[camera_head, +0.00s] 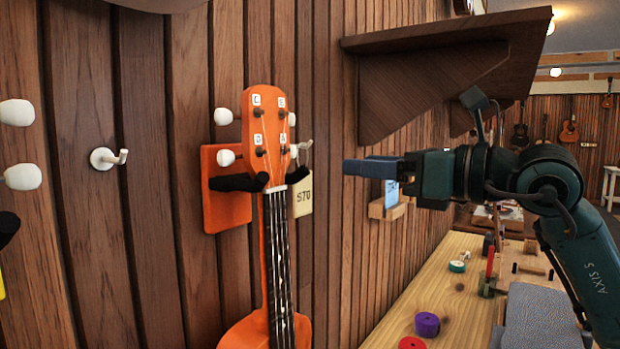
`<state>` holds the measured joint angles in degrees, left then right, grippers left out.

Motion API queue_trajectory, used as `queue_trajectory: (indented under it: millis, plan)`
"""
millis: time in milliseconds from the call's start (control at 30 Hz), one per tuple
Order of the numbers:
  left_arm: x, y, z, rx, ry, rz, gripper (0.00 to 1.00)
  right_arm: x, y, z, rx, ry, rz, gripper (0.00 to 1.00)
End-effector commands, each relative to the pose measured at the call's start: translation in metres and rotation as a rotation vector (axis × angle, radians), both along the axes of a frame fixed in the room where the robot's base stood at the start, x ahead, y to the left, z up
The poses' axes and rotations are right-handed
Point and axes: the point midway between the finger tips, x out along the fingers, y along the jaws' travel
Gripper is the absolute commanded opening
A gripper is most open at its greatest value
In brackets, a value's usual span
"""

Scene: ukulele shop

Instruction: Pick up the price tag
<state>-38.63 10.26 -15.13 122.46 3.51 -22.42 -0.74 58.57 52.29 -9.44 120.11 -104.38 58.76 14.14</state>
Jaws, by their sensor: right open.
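A cream price tag (303,197) with "$70" written on it hangs at the wall just right of an orange ukulele's neck, below a white hook (301,148). Its left edge is close to the neck. The orange ukulele (276,230) hangs upright on an orange wall mount (225,206) with black arms. My right gripper (346,168) comes in from the right with its blue fingers pointing left toward the tag. It is open and empty, a short way right of the tag and slightly higher, apart from it. My left gripper is not in view.
A dark wooden shelf (430,62) juts from the wall above my right gripper. A small wooden ledge (388,210) sits below it. A workbench (405,312) at lower right holds a purple roll (427,324), a red roll (412,343) and tools. Another white hook (108,158) is at left.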

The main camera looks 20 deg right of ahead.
Motion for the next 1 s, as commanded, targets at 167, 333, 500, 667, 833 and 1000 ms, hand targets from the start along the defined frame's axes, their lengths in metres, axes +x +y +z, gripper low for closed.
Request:
queue_trajectory:
  millis: [167, 333, 500, 667, 833, 1000]
  plan:
    - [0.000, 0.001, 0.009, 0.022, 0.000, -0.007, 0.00, 0.026, 0.020, 0.003, 0.002, 0.002, 0.003, 0.51]
    - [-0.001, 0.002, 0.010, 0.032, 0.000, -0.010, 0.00, 0.036, 0.028, 0.001, 0.000, 0.001, 0.000, 0.51]
    - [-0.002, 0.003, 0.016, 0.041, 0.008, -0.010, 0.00, 0.052, 0.037, 0.003, 0.002, 0.004, 0.001, 0.51]
    - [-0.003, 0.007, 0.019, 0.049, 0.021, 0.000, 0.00, 0.072, 0.050, 0.002, 0.003, 0.003, 0.001, 0.51]
    - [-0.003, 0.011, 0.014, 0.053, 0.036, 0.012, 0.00, 0.080, 0.056, 0.000, 0.000, 0.002, -0.001, 0.51]
    - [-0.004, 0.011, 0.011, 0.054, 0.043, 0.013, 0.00, 0.080, 0.056, -0.001, -0.001, 0.001, -0.001, 0.51]
